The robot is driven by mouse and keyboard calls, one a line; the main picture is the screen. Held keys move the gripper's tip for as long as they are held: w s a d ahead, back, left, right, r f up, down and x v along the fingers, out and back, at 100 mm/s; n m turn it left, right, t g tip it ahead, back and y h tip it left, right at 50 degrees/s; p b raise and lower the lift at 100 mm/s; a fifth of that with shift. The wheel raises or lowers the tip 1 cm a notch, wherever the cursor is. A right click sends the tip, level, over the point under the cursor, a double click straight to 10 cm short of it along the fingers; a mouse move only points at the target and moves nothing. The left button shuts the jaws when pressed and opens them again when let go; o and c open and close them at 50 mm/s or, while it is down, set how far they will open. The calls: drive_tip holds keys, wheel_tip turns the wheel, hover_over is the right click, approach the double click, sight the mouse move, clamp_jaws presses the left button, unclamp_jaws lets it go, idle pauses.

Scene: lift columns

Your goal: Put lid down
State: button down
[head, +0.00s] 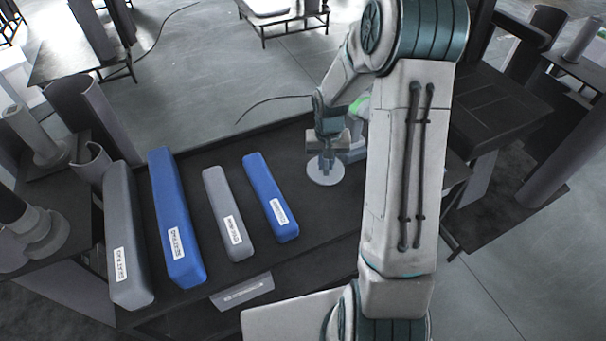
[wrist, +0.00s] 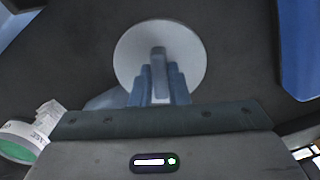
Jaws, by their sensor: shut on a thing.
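The lid (head: 325,172) is a round, light grey disc with an upright handle. In the head view it is near the back right of the dark table, below my gripper (head: 326,154). In the wrist view the lid (wrist: 190,52) is seen from above, with its handle between the blue-grey fingers of my gripper (wrist: 160,82). My gripper is shut on the handle. The underside of the lid is hidden, and I cannot tell whether it touches the table.
Two blue columns (head: 176,220) (head: 268,195) and two grey columns (head: 127,240) (head: 228,213) with labels lie left of the lid on the table (head: 205,155). A white and green round object (wrist: 18,142) shows in the wrist view.

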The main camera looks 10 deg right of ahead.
sight(304, 178)
drive_tip(key=w+a+r+m+b, duration=0.2)
drive_tip(key=a+r+m+b, duration=0.1)
drive_tip(key=a+r+m, duration=0.5)
drive_tip(key=shift+m, duration=0.4)
drive_tip(key=f, duration=0.3)
drive_tip(key=d+f, duration=0.1)
drive_tip(key=f, duration=0.3)
drive_tip(key=d+f, duration=0.1)
drive_tip(key=f, duration=0.3)
drive_tip(key=shift+s+p, duration=0.25)
drive_tip(key=shift+p, duration=0.1)
drive_tip(key=shift+f, duration=0.25)
drive_tip(key=c, duration=1.4)
unclamp_jaws()
drive_tip(key=shift+r, duration=0.1)
